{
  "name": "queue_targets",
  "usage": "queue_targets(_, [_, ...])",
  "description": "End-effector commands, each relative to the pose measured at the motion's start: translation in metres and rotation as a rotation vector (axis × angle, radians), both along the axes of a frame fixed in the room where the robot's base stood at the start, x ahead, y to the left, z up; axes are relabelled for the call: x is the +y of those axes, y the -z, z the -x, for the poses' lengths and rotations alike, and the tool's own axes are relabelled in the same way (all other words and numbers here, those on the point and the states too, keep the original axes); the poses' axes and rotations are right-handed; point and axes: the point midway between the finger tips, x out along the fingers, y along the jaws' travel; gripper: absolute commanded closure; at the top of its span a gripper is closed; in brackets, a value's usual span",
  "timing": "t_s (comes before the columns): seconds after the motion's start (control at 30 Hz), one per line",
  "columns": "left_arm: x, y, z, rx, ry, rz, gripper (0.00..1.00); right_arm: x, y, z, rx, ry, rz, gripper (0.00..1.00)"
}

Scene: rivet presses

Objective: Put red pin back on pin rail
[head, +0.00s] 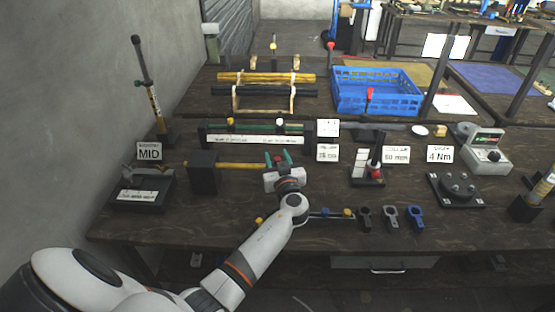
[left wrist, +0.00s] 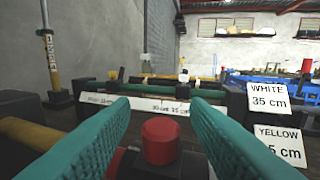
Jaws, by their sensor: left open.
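The red pin (left wrist: 160,141) shows in the left wrist view as a short red cylinder, upright on a dark block at the end of the yellow rod (left wrist: 45,141). In the head view only a small bit of red (head: 278,160) shows between my fingers. My left gripper (head: 278,155) is open, its teal fingers on either side of the pin, with gaps between them and it in the left wrist view. A low rail (head: 330,214) with yellow and blue pieces lies at the table's front, partly hidden by my arm; I cannot tell if it is the pin rail. My right gripper is not in view.
Behind is a long fixture (head: 217,140) with a white label strip and signs. Three clamp-like pieces (head: 390,216) lie at the front.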

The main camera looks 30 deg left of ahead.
Motion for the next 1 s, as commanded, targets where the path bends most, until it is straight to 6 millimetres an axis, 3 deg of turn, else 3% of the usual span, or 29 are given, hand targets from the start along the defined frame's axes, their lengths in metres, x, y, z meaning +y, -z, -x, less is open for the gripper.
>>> queue_targets(0.07, [0.0, 0.0, 0.0, 0.0, 0.0, 0.0, 0.58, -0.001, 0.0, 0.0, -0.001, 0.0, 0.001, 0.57])
queue_targets(0.33, [-0.001, 0.0, 0.0, 0.001, 0.0, 0.001, 1.0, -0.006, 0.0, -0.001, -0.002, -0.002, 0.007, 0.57])
queue_targets(0.67, [-0.001, -0.007, 0.0, -0.002, -0.001, 0.002, 1.0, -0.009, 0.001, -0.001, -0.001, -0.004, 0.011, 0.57])
queue_targets(1.0, [-0.001, -0.071, 0.0, -0.006, 0.0, 0.003, 1.0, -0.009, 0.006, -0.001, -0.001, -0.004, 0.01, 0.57])
